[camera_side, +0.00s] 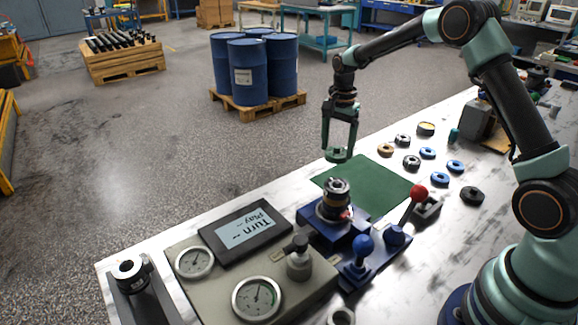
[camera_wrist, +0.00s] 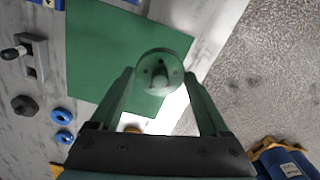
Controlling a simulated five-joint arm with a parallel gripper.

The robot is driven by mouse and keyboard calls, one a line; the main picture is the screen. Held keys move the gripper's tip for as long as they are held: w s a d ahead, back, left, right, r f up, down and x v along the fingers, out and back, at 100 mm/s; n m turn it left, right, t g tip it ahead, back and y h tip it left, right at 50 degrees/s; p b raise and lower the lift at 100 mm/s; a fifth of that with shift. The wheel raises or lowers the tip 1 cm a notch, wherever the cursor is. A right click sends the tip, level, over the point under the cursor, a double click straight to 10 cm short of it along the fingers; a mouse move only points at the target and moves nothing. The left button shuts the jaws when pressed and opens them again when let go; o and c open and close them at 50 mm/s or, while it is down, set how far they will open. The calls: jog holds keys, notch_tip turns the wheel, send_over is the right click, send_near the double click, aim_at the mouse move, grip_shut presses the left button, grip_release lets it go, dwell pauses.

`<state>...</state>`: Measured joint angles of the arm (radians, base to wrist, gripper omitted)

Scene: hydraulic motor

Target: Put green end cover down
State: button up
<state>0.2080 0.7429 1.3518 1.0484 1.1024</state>
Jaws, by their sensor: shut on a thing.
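The green end cover (camera_wrist: 160,66) is a round green disc with a central hub and small holes, seen face-on in the wrist view. My gripper (camera_wrist: 161,80) is shut on it, one finger on each side. In the wrist view the cover overlaps the edge of the mat (camera_wrist: 105,50). The gap below it is hard to judge.
A motor assembly (camera_side: 336,200) stands on a blue fixture in front of the mat. A red-knobbed lever (camera_side: 418,193) is to its right. Several rings and discs, including a blue ring (camera_side: 427,153), lie beyond the mat. The mat's middle looks clear.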

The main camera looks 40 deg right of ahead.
jog(key=shift+f, duration=3.8)
jog(key=shift+f, duration=0.1)
jog(key=o, duration=1.6)
jog(key=shift+f, duration=0.1)
